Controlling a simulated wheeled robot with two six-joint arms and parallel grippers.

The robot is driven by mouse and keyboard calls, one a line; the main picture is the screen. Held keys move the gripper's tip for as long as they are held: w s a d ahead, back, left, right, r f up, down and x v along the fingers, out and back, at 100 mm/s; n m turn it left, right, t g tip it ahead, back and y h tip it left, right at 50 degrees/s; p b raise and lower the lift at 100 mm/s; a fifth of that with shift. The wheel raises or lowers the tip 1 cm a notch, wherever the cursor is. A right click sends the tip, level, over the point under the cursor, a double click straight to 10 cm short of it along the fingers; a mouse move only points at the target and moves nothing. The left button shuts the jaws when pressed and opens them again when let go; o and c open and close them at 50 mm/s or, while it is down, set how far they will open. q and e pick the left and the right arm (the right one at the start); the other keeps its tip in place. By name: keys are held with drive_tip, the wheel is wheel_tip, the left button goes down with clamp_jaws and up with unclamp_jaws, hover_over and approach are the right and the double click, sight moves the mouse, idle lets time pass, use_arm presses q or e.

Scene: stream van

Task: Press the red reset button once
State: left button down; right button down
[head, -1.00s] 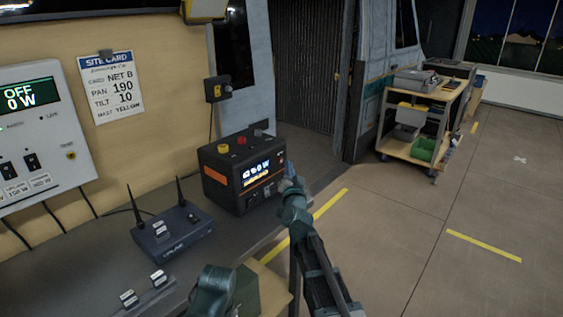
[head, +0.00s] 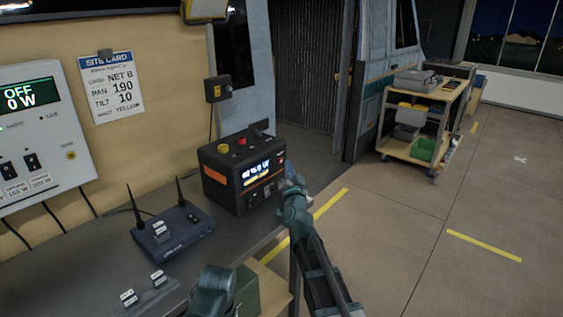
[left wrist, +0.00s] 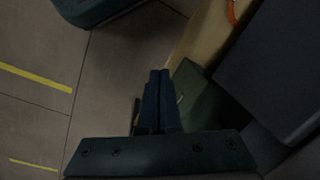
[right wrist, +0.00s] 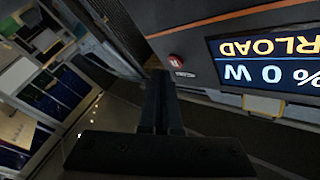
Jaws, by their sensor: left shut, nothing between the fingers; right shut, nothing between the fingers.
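A dark power box (head: 215,180) with an orange stripe stands on the grey counter. In the right wrist view a small red button (right wrist: 176,58) is on its front face, beside the lit screen (right wrist: 268,62), which reads upside down "OVERLOAD" in part and "0 W". My right gripper (right wrist: 160,73) is shut and empty, its tips just below and left of the button in that view. I cannot tell whether they touch the box. In the head view the right gripper (head: 289,168) is in front of the box's right end. My left gripper (left wrist: 159,73) is shut and empty, away from the box.
A blue router (head: 172,232) with two antennas stands on the counter left of the box. A white panel (head: 40,140) and a site card (head: 111,87) are on the wall. A cart (head: 425,120) stands at right; the floor between is clear.

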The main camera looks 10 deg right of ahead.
drive_tip(key=shift+w, duration=0.15)
drive_tip(key=shift+w+a, duration=0.2)
drive_tip(key=shift+a, duration=0.05)
drive_tip(key=shift+w+a, duration=0.2)
drive_tip(key=shift+w, duration=0.05)
idle(0.7)
drive_tip(key=shift+s, duration=0.1)
drive_tip(key=shift+s+d, duration=0.45)
drive_tip(key=shift+s, duration=0.05)
idle(0.4)
drive_tip(key=shift+s+d, duration=0.8)
drive_tip(key=shift+s, duration=0.2)
drive_tip(key=shift+s+d, duration=0.75)
drive_tip(key=shift+s, duration=0.25)
